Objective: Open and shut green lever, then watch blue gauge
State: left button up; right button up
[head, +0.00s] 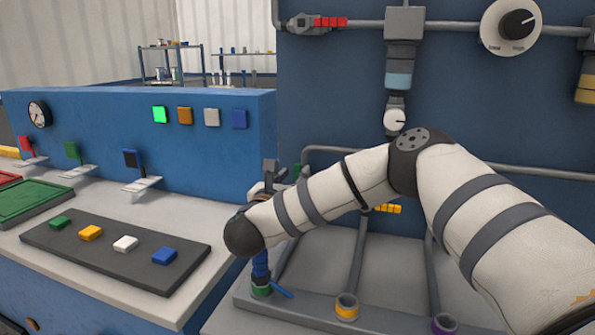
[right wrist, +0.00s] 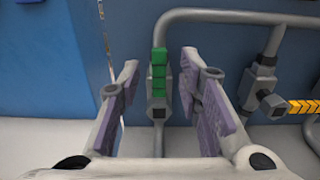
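A green segmented lever (right wrist: 159,72) stands upright on a grey valve in the right wrist view. My right gripper (right wrist: 160,64) is open, with one finger on each side of the lever in the picture and visible gaps between. In the head view my right gripper (head: 270,178) is partly hidden by my arm, and a bit of green lever (head: 297,170) shows just beyond it. A white dial gauge (head: 395,119) hangs under a pipe with a light blue band (head: 398,80); its dark needle is small. My left gripper is not in view.
A blue console (head: 200,155) at left carries coloured squares, the green one (head: 159,115) bright, and small red, green and dark switches. A dark tray (head: 110,252) holds coloured blocks. Pipe stubs with coloured rings stand below my arm. A large white dial (head: 511,25) is at upper right.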

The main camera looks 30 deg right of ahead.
aim_at(297, 172)
jog(key=x, duration=0.4)
grip_shut()
